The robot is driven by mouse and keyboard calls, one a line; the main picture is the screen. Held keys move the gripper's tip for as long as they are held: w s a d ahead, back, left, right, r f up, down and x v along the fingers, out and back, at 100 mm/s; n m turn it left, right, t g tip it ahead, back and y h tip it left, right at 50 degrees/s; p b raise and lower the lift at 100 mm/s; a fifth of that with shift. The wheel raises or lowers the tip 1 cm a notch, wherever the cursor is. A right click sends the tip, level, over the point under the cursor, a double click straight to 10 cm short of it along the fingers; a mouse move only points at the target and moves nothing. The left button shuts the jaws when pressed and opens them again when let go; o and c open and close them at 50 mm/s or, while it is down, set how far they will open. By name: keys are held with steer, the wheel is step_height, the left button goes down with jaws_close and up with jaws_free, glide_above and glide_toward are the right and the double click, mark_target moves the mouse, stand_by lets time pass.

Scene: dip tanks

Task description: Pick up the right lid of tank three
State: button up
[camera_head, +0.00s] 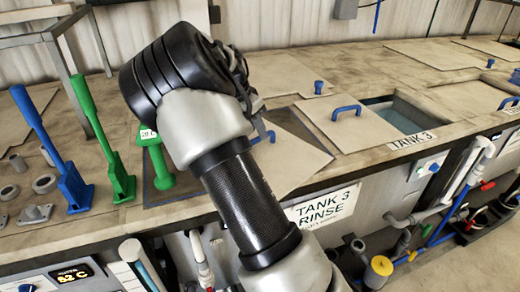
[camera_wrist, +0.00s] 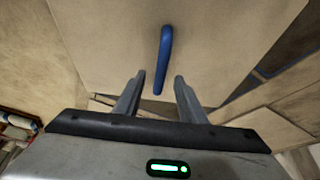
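My gripper (camera_wrist: 157,92) is open and empty in the wrist view. A blue bar handle (camera_wrist: 163,60) on a beige lid (camera_wrist: 105,42) stands just ahead of the fingers, its near end reaching between the fingertips. In the head view my gripper (camera_head: 259,124) is partly hidden by my arm, above a skewed beige lid (camera_head: 294,160) with a blue handle (camera_head: 264,138). To its right lies another beige lid (camera_head: 362,130) with a blue handle (camera_head: 346,110). A "TANK 3" label (camera_head: 412,140) sits below an open tank mouth (camera_head: 408,116). Which lid is the right one is unclear.
A "TANK 3 RINSE" sign (camera_head: 325,206) is on the front panel. Upright green (camera_head: 103,140) and blue (camera_head: 48,145) levers stand on the left of the counter. More lids (camera_head: 425,55) lie behind. Pipes and valves (camera_head: 440,215) run along the front right.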

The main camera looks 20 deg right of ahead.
steer(key=x, duration=0.3)
steer(key=shift+f, duration=0.1)
jaws_close()
stand_by(1.2)
steer(key=shift+w, duration=0.15)
